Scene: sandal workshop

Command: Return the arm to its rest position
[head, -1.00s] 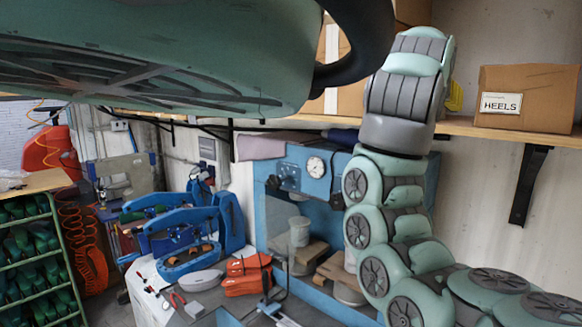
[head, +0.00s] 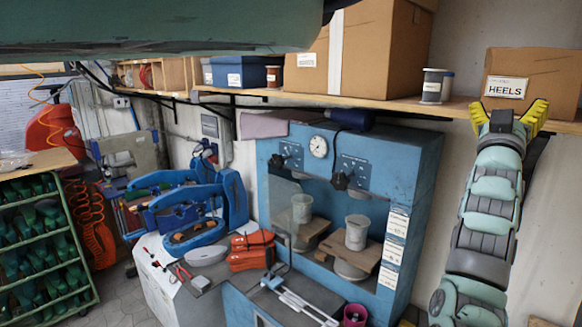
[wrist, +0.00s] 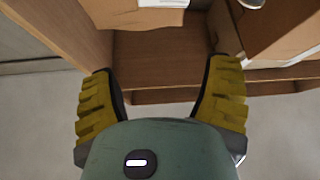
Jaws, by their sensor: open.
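My gripper (head: 508,111) is at the right of the head view, at the top of my raised arm, just in front of the shelf edge below the box marked HEELS. Its two yellow-padded fingers are spread apart. In the wrist view my gripper (wrist: 162,92) shows the same two fingers wide apart with nothing between them. Beyond the fingers lie the wooden shelf and cardboard boxes. My arm stands nearly upright. Whether the fingers touch the shelf, I cannot tell.
A wooden shelf (head: 385,104) carries the HEELS box (head: 531,84), a large cardboard box (head: 375,50) and small jars. Below stands a blue press (head: 414,160). A bench holds a blue machine (head: 225,195) and orange pieces (head: 252,250). A green rack (head: 62,225) stands left.

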